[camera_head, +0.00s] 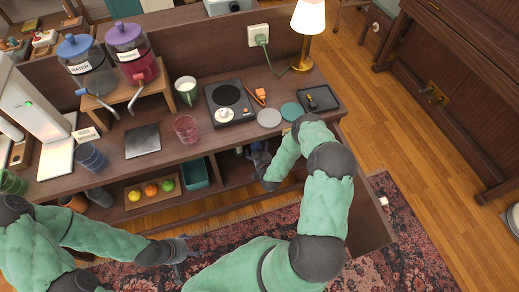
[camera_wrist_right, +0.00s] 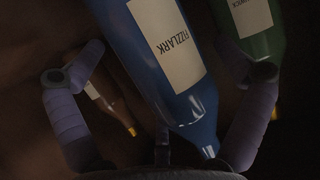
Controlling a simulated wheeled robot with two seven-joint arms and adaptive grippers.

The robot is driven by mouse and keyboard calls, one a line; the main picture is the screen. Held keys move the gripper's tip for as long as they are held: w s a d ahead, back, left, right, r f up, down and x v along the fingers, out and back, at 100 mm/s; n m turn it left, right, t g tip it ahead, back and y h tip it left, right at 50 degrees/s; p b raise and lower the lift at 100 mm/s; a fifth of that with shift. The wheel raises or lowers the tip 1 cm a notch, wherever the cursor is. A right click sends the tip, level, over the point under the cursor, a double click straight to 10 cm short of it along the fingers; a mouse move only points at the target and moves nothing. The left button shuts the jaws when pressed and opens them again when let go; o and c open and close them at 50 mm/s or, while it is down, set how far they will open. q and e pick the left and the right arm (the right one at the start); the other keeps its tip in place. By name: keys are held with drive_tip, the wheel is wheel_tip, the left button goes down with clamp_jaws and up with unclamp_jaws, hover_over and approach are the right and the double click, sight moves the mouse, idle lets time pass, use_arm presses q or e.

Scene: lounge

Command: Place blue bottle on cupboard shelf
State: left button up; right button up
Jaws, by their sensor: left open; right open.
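The blue bottle (camera_wrist_right: 170,70), with a cream label reading FIZZLARK, lies between the spread fingers of my right gripper (camera_wrist_right: 178,62) in the right wrist view. Its narrow neck points towards the palm. The fingers stand apart and I see no grip on it. In the head view my right gripper (camera_head: 260,158) reaches into an open compartment of the wooden cupboard (camera_head: 235,172), under the counter; the bottle cannot be made out clearly there. My left gripper (camera_head: 184,249) is open and empty, low over the rug in front of the cupboard.
A green bottle (camera_wrist_right: 262,35) stands close by the right finger, and a brown bottle (camera_wrist_right: 108,95) is behind the left finger. A fruit tray (camera_head: 130,205) and teal bin (camera_head: 195,175) fill shelf space to the left. The counter (camera_head: 160,166) overhangs the compartment.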

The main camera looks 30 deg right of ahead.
drive_tip(key=p+v, duration=0.4)
drive_tip(key=v, duration=0.8)
drive_tip(key=s+a+n+g+y, duration=0.15)
drive_tip(key=a+g+y, duration=0.45)
drive_tip(key=a, duration=0.8)
drive_tip(key=s+a+r+g+y, duration=0.1)
drive_tip(key=s+a+r+g, duration=0.1)
drive_tip(key=s, duration=0.4)
drive_tip(key=s+a+r+g+y, duration=0.1)
drive_tip(key=s+a+r+g, duration=0.2)
drive_tip(key=s+a, duration=0.3)
drive_tip(key=shift+s+a+r+g+y, duration=0.2)
drive_tip(key=shift+s+g+y, duration=0.1)
drive_tip(key=shift+s+g, duration=0.45)
